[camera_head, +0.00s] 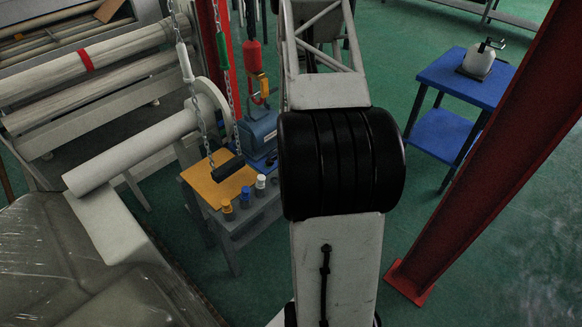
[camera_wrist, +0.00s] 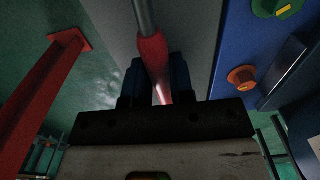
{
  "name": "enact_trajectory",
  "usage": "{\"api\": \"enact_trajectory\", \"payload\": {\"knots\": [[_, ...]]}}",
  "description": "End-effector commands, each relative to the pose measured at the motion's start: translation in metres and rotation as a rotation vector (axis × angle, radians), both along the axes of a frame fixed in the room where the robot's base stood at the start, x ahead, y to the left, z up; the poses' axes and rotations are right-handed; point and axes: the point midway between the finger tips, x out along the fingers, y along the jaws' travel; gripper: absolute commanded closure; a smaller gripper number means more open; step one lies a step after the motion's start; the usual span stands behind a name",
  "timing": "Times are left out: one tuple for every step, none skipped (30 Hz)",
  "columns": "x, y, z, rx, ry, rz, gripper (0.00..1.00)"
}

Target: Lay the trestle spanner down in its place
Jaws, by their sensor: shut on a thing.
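My gripper (camera_wrist: 154,88) shows in the wrist view, its dark fingers shut on a red-handled tool with a grey metal shaft, which I take as the trestle spanner (camera_wrist: 152,50). The red grip lies between the fingers and the shaft runs up out of the top of the picture. The tool's far end is out of view. In the head view my own arm hides the gripper and the tool. I cannot make out the spanner's place in either view.
The wrist view shows a grey surface (camera_wrist: 200,35) behind the tool and a blue panel with an orange-red knob (camera_wrist: 243,77). In the head view are a yellow-topped bench (camera_head: 215,183), hanging chains (camera_head: 198,105), a blue cart (camera_head: 470,80) and a red column (camera_head: 480,160).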

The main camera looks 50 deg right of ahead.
Motion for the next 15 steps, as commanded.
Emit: {"api": "enact_trajectory", "payload": {"knots": [[0.0000,0.0000,-0.0011,0.000,0.000,0.000,1.00],[-0.0001,0.0001,-0.0011,0.000,0.000,0.000,0.75],[-0.0001,0.0001,-0.0010,0.000,0.000,0.000,0.69],[-0.0001,0.0001,-0.0010,0.000,0.000,0.000,0.64],[-0.0001,0.0001,-0.0010,0.000,0.000,0.000,0.60],[-0.0001,0.0001,-0.0010,0.000,0.000,0.000,0.53],[-0.0001,0.0001,-0.0010,0.000,0.000,0.000,0.52],[-0.0001,0.0001,-0.0010,0.000,0.000,0.000,0.52],[-0.0001,0.0001,-0.0010,0.000,0.000,0.000,0.52],[-0.0001,0.0001,-0.0010,0.000,0.000,0.000,0.52],[-0.0001,0.0001,-0.0010,0.000,0.000,0.000,0.52],[-0.0001,0.0001,-0.0010,0.000,0.000,0.000,0.52],[-0.0002,0.0001,-0.0010,0.000,0.000,0.000,0.52],[-0.0001,0.0001,-0.0010,0.000,0.000,0.000,0.52],[-0.0001,0.0001,-0.0011,0.000,0.000,0.000,0.52]]}}
